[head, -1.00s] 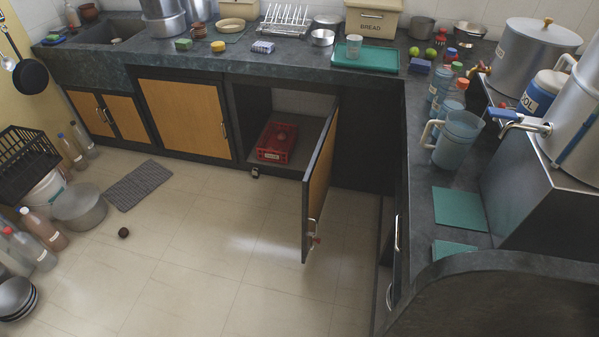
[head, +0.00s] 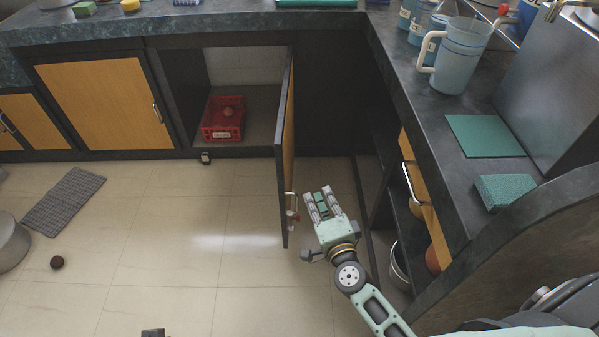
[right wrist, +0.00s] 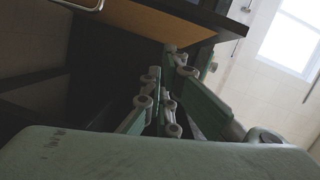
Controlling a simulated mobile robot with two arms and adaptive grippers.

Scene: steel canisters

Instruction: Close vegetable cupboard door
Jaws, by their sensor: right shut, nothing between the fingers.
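The cupboard door (head: 285,150), dark-framed with a wood-coloured panel, stands wide open, jutting out from the cupboard below the counter. Its handle (head: 291,203), with a small red item hanging there, is near the free edge. The open cupboard shows a red crate (head: 222,133) with a round object inside. My right gripper (head: 319,196) is shut and empty, just right of the door's free end, apparently with a small gap. In the right wrist view its fingers (right wrist: 166,90) are close together beneath a dark-edged wooden panel (right wrist: 150,22); I cannot tell which panel.
The right-hand counter (head: 415,110) with open shelves below hems in my right arm. A grey mat (head: 63,200) and a small dark ball (head: 57,262) lie on the floor.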

